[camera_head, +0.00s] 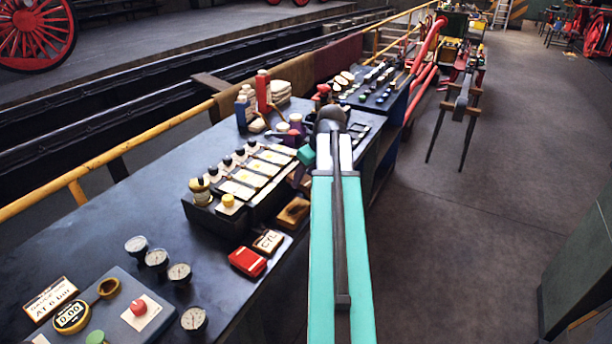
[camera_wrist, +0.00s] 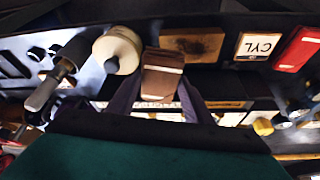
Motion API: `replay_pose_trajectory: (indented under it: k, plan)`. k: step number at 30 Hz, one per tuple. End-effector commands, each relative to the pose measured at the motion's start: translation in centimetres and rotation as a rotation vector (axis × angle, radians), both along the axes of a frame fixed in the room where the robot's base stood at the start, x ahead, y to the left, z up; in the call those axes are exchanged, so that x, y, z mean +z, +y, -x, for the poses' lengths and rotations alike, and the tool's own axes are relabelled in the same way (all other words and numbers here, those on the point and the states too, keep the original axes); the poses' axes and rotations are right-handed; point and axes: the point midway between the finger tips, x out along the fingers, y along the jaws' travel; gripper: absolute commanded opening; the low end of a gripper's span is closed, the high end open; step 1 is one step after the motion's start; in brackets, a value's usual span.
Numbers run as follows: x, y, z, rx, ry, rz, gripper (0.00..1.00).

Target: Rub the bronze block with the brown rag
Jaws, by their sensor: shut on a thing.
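The brown rag (camera_wrist: 162,78), a small folded dark-brown pad with a pale stripe, is between the two dark fingers of my gripper (camera_wrist: 162,100) in the wrist view. My gripper is shut on it. The bronze block (camera_wrist: 193,45), flat and brownish with darker patches, lies just to the right of the rag in the wrist view. In the head view the block (camera_head: 293,212) lies near the bench's right edge, beside the CYL card. I cannot tell whether rag and block touch. In the head view my teal arm hides most of the gripper.
The CYL card (camera_wrist: 258,46) and a red box (camera_wrist: 300,48) lie beyond the block. A pale round object (camera_wrist: 118,50) stands left of the rag. A rack of white plates (camera_head: 240,188) is close by. Several gauges (camera_head: 157,258) stand on the dark bench (camera_head: 95,230).

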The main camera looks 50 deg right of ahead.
Motion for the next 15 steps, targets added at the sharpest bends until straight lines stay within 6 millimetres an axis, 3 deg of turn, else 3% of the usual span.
replay_pose_trajectory:
  k: [15]
  plan:
    - [2.8,0.0,0.0,0.000,0.000,0.000,0.20]
